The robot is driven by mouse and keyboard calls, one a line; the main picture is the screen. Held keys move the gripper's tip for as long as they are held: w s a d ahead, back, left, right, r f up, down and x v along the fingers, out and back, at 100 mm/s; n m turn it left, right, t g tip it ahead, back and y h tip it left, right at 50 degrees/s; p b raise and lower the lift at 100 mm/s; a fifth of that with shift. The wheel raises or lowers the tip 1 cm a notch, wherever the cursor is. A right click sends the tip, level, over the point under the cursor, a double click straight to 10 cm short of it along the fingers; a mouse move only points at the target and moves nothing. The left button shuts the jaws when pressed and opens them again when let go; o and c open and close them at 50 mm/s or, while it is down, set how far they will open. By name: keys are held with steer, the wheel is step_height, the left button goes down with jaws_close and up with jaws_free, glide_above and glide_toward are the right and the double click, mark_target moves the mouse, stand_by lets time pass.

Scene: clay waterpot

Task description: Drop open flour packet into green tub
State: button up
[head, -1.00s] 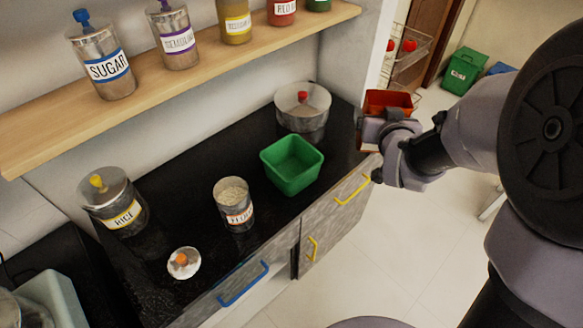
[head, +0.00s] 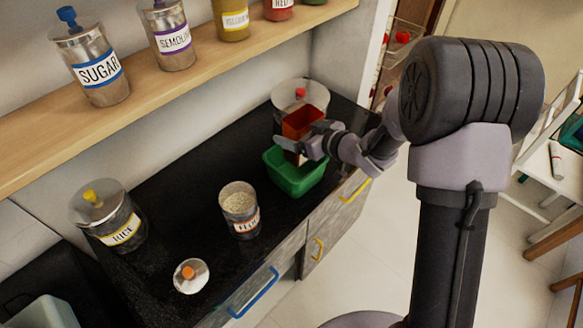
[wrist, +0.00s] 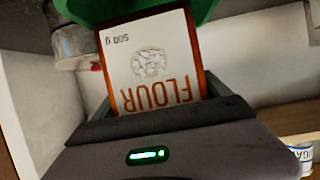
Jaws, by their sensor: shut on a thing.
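The flour packet (head: 303,122) is orange-red with an open top. My gripper (head: 300,145) is shut on it and holds it upright over the green tub (head: 296,180) on the black counter. In the wrist view the packet (wrist: 152,65) shows its white FLOUR label between the fingers, with part of the green tub (wrist: 120,8) beyond it. The packet and gripper hide part of the tub's opening. Whether the packet's bottom is inside the tub or just above it I cannot tell.
An open flour canister (head: 240,208) stands left of the tub, its lid (head: 191,275) lying on the counter. A rice canister (head: 107,218) stands further left. A lidded metal pot (head: 301,92) is close behind the tub. A wooden shelf (head: 170,95) with several jars runs above.

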step_height(320, 180, down, 6)
steer(key=b, duration=0.5)
steer(key=o, duration=1.5)
steer(key=shift+s, duration=0.1)
steer(key=shift+o, duration=0.2)
steer(key=p+v, duration=0.6)
steer(key=v, duration=1.1)
steer(key=shift+d+r, duration=0.15)
steer(key=shift+d, duration=0.15)
